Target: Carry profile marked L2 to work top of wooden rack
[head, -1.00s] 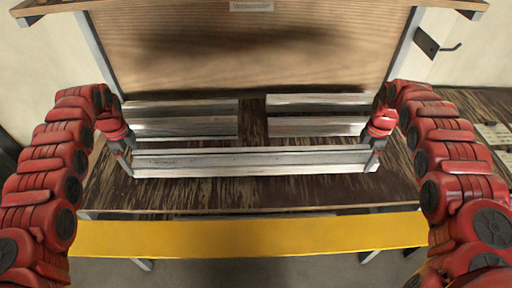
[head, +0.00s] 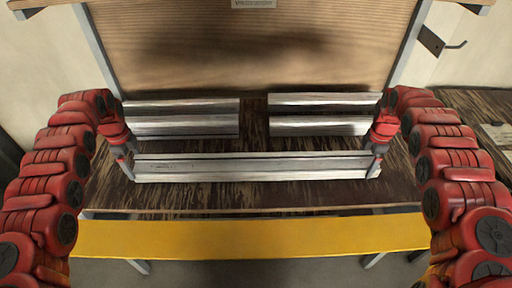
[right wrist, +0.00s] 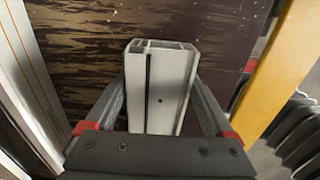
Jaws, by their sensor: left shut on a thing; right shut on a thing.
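A long pale metal profile (head: 255,167) lies level across the front of the dark wooden work top (head: 200,199) in the head view. A mark on its left part is too small to read. My left gripper (head: 128,168) is shut on its left end. My right gripper (head: 376,165) is shut on its right end. In the right wrist view the profile's slotted end (right wrist: 160,85) sits between the two fingers of my right gripper (right wrist: 160,110). I cannot tell whether the profile touches the work top.
Shorter profiles lie behind in two groups, left (head: 180,115) and right (head: 322,112). A wooden back panel (head: 250,55) with a small label plate (head: 254,4) rises behind them. A yellow beam (head: 250,239) runs along the front. A hook (head: 440,43) is on the right.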

